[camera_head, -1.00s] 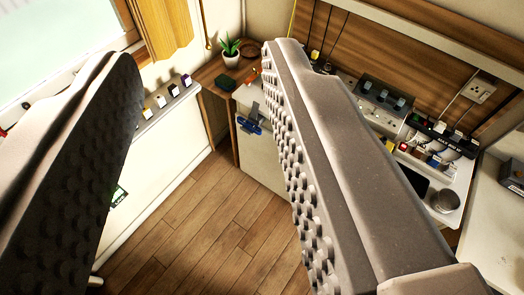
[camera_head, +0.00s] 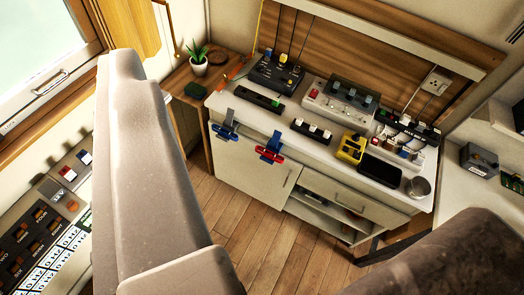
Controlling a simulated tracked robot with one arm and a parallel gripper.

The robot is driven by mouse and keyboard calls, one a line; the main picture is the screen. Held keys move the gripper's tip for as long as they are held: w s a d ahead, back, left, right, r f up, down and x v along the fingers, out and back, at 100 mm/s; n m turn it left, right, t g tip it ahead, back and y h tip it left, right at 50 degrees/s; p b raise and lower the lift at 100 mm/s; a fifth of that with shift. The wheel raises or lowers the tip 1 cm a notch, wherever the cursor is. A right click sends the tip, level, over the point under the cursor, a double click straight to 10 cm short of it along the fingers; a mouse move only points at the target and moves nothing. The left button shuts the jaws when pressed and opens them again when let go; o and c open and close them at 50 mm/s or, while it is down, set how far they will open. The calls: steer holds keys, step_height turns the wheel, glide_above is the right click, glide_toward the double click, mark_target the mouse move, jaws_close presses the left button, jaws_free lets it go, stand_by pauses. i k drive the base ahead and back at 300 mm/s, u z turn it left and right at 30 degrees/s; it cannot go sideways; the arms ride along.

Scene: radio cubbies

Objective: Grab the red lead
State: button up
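A red clip-like piece (camera_head: 269,149), which looks like the red lead's end, hangs at the front edge of the white cabinet top (camera_head: 322,158), ahead of me near the middle of the view. A similar blue piece (camera_head: 226,131) hangs just left of it. No cable from the red piece can be made out. My gripper (camera_head: 297,140) is open wide and empty. One finger stands large at the left and the other fills the lower right corner. The red piece shows in the gap between them, some way beyond, touched by neither finger.
Black and grey boxes with knobs (camera_head: 276,75) (camera_head: 341,100), a yellow device (camera_head: 351,149), a dark flat slab (camera_head: 380,171) and a metal cup (camera_head: 418,187) crowd the cabinet top. A potted plant (camera_head: 199,62) stands on the wooden corner shelf. A switch panel (camera_head: 40,240) lies lower left. Wooden floor is clear below.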

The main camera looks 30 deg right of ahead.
mark_target(270, 155)
steer(key=u, duration=0.05)
steer(key=i, duration=0.95)
steer(key=z, duration=1.7)
